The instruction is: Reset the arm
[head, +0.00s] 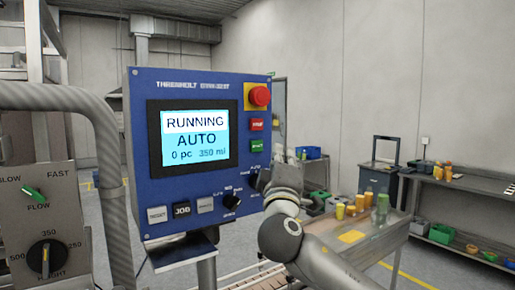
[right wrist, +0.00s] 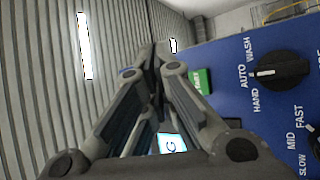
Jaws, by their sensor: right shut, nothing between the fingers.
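The blue control panel (head: 190,205) stands in the middle of the head view. Its screen (head: 192,137) reads RUNNING, AUTO, 0 pc, 350 ml. My right arm comes up from the lower right, and its gripper (head: 260,181) is at the panel's right edge, below the green button (head: 257,146). In the right wrist view the fingers of this gripper (right wrist: 160,52) come together with nothing between them, beside the green button (right wrist: 204,80). A black mode knob (right wrist: 281,70) marked HAND, AUTO and WASH shows there. I cannot tell whether the fingertips touch the panel. My left gripper is not in view.
A red emergency stop (head: 260,96) sits on the panel above a red button (head: 257,125). Benches with cups and bins (head: 455,184) stand at the right.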

